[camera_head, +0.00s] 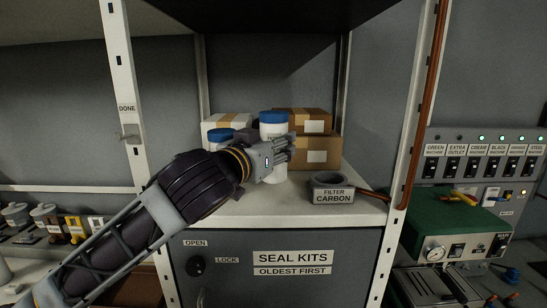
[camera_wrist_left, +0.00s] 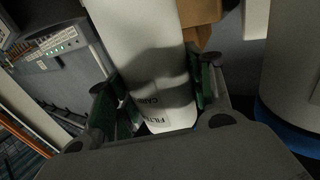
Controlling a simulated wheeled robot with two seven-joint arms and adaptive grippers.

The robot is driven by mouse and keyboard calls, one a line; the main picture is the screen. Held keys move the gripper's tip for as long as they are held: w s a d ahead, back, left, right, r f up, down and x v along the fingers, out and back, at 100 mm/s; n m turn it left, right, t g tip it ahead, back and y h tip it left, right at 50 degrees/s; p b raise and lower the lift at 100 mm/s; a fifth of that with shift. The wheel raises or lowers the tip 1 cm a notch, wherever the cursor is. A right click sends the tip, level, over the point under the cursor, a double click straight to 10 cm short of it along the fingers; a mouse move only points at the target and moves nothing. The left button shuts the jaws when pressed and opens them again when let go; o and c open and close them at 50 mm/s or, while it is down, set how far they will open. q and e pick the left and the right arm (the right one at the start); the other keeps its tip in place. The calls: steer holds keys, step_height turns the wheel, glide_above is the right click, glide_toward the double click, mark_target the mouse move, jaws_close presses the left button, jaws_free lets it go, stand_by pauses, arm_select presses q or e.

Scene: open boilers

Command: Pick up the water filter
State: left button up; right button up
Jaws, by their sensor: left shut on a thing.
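The water filter, a white cylinder with a blue cap (camera_head: 273,118), is upright on or just above the shelf. My left gripper (camera_head: 279,153) is shut on its side. In the left wrist view the white filter (camera_wrist_left: 145,50) is between the two fingers, with a partly shaded label reading like "FILT… CARB…". I cannot tell whether its base touches the shelf. A second white cylinder with a blue cap (camera_head: 220,134) stands to the left, partly behind my arm. My right gripper is not in view.
A dark ring-shaped holder labelled "FILTER CARBON" (camera_head: 332,193) sits at the shelf's front right. Cardboard boxes (camera_head: 318,150) stand behind the filter. White shelf posts (camera_head: 124,90) flank the shelf. A green-topped machine (camera_head: 455,224) is at the right, under a switch panel (camera_head: 484,152).

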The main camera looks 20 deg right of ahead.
mark_target(268, 119)
arm_select(q)
steer(key=shift+r, duration=3.15)
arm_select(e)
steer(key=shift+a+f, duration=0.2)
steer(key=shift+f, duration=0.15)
arm_select(q)
steer(key=shift+d+f+b, duration=0.1)
steer(key=shift+f+b, duration=0.2)
steer(key=shift+b, duration=0.1)
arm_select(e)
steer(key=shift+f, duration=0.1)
